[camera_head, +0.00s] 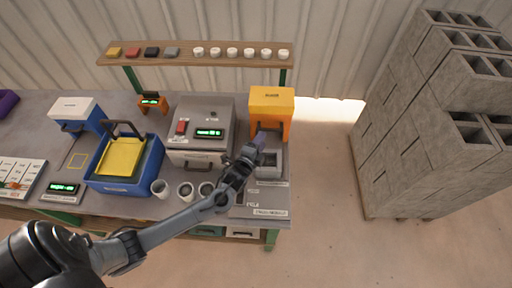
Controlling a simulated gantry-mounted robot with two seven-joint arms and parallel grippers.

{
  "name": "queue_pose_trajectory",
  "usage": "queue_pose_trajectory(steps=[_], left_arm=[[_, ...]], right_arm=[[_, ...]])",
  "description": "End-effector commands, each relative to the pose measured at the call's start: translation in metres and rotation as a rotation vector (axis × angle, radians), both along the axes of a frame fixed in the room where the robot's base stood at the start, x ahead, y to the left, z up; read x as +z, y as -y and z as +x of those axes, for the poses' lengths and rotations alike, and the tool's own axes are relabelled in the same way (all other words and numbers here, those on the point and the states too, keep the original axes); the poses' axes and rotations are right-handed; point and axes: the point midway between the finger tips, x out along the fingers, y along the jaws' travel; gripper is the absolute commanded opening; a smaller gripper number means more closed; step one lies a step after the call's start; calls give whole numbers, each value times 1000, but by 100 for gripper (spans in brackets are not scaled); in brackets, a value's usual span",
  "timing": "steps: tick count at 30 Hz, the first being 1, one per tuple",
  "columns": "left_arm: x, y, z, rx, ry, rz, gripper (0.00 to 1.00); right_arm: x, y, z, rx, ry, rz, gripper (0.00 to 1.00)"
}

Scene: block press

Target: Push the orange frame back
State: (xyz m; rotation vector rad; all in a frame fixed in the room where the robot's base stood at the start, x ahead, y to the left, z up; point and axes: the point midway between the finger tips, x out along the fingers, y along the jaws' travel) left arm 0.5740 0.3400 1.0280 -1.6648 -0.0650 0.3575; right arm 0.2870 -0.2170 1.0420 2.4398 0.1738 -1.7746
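The orange frame (271,102) stands upright at the right end of the workbench, with a yellow-orange top block and legs on both sides. A grey mould box (270,164) sits just in front of it. My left arm reaches in from the lower left across the bench. My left gripper (259,142) is at the front of the orange frame, in front of its opening and above the mould box. I cannot tell whether it touches the frame or whether its fingers are open or shut. My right gripper is not in view.
A grey metal machine (199,125) stands left of the frame. A blue bin with a yellow inside (122,158) is further left. A shelf (197,60) runs behind. Concrete blocks (411,130) are stacked right, beyond open floor.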

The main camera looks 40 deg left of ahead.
Motion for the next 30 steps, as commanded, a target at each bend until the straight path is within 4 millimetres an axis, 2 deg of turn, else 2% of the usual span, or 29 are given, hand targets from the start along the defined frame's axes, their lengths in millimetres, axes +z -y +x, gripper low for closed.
queue_pose_trajectory(steps=[3, 9, 30], left_arm=[[3, 4, -17, 0, -2, -1, 40], [6, 7, -31, 1, -1, 0, 40], [7, 8, -33, 1, -1, 0, 40]], right_arm=[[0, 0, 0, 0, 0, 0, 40], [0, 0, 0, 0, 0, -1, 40], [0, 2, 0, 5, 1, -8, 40]])
